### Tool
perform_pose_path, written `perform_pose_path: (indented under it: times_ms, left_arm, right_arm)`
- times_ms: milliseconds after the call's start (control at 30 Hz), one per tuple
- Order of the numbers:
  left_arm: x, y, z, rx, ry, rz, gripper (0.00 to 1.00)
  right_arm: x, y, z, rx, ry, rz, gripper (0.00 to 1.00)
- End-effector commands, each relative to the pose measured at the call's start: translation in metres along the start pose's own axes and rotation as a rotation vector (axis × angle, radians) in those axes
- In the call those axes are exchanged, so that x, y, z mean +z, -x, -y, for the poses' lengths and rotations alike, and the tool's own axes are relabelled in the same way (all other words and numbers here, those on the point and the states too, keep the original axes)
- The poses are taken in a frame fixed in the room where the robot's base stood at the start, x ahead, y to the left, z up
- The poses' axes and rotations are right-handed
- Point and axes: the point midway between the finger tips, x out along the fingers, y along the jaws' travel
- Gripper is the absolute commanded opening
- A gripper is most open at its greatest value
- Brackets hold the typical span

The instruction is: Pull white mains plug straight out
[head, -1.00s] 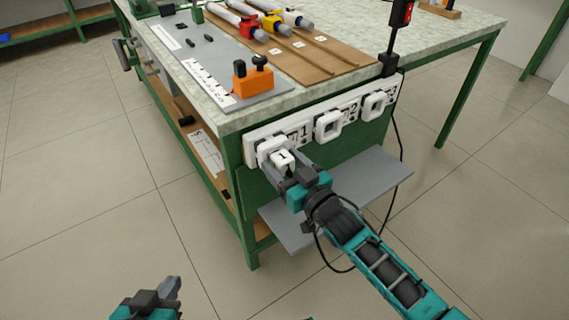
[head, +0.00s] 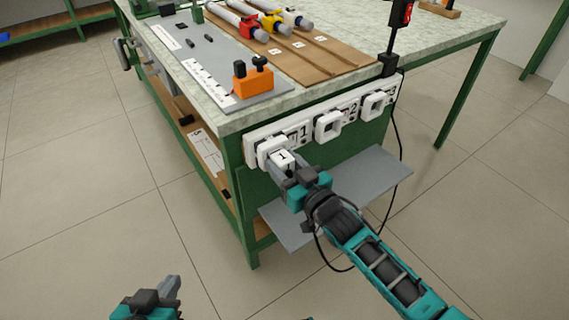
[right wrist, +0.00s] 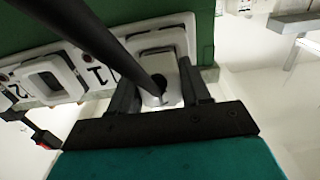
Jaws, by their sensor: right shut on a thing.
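The white mains plug (head: 283,158), marked 1, is at the left socket, socket 1 (head: 265,147), on the white strip on the bench's end face. My right gripper (head: 284,168) is shut on the plug, one finger on each side. In the right wrist view the plug (right wrist: 168,92) lies between the fingers in front of the socket frame (right wrist: 160,45). Its black cable crosses the picture and hides part of it. I cannot tell how deep the plug sits. My left gripper (head: 172,288) is low at the front left, away from the bench; its finger opening is unclear.
Sockets 2 (head: 328,125) and 3 (head: 374,106) are empty to the right. A grey shelf (head: 370,185) projects below, with a black cable hanging nearby. An orange block (head: 253,78) and a signal lamp post (head: 391,45) stand on the bench. The floor in front is clear.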

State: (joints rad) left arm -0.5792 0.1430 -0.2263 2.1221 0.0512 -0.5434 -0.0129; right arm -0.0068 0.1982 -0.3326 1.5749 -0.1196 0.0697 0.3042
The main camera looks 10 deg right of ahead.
Motion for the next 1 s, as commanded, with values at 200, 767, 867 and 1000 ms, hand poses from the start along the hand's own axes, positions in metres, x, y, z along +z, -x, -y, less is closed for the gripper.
perform_pose_path:
  times_ms: [200,767,867,1000]
  left_arm:
    - [-0.002,0.001,0.000,0.000,0.000,-0.003,0.00]
    - [-0.007,0.004,0.000,0.000,0.000,0.000,0.00]
    - [-0.007,0.005,0.000,0.000,0.000,0.002,0.00]
    - [-0.008,0.006,-0.001,0.000,0.000,0.004,0.00]
  right_arm:
    - [-0.001,0.000,0.000,0.000,0.000,-0.002,0.10]
    - [-0.001,0.013,0.000,0.000,-0.001,-0.001,0.10]
    - [-0.001,0.015,0.000,0.000,-0.001,-0.002,0.10]
    - [-0.001,0.018,0.000,0.000,0.000,-0.002,0.10]
